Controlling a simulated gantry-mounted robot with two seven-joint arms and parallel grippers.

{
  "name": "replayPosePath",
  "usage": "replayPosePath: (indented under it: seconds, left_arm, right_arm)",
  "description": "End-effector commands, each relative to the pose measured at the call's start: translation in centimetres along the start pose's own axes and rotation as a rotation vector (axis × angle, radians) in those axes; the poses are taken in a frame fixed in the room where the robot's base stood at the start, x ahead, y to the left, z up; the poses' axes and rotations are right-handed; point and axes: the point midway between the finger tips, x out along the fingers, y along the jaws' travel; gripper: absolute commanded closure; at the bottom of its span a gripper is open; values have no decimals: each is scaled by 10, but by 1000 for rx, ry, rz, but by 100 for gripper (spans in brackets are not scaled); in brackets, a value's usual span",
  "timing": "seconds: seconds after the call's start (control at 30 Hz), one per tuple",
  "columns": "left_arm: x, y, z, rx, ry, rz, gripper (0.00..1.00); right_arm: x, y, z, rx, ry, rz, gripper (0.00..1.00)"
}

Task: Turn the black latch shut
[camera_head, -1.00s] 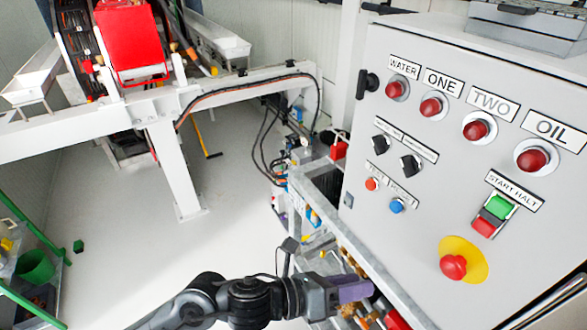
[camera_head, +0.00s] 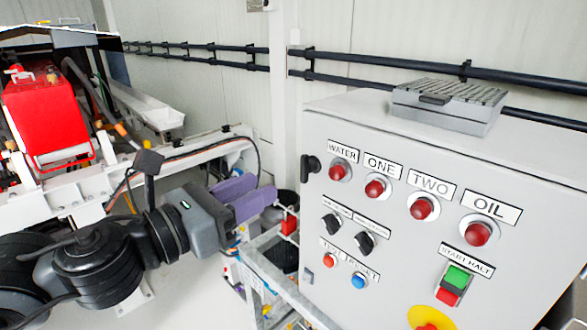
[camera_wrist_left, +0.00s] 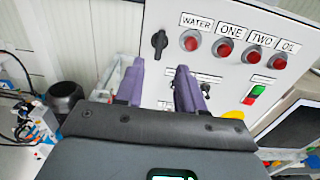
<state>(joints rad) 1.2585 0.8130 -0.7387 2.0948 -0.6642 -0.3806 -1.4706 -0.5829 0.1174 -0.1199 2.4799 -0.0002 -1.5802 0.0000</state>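The black latch (camera_head: 310,167) is a small dark handle on the left edge of the grey control cabinet's front (camera_head: 400,130). In the left wrist view the latch (camera_wrist_left: 159,41) stands roughly upright, ahead of the gap between my fingers. My left gripper (camera_head: 258,196) has purple fingers, and it is left of the cabinet and a little lower than the latch in the head view. In the left wrist view its two fingers (camera_wrist_left: 160,78) are spread with nothing between them. They are apart from the latch. My right gripper is in neither current view.
Red lamps, black knobs (camera_head: 331,224) and a green and red start switch (camera_head: 452,285) stick out of the panel. A grey ridged box (camera_head: 447,108) lies on the cabinet top. A metal frame (camera_head: 275,275) stands below left. A white beam and red machine (camera_head: 45,112) are at left.

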Motion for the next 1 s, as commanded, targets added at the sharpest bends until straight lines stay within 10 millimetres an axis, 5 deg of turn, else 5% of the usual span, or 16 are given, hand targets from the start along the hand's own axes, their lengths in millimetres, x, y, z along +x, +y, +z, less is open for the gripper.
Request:
replayPosePath:
  seconds: [0.5, 1.0]
  left_arm:
    - [77, -1, 1, -3, 1, -1, 62]
    - [91, -1, -1, -1, 1, -1, 62]
  right_arm:
    - [-14, 0, -6, 1, 3, 0, 0]
    - [-15, 2, -6, -6, 2, 5, 0]
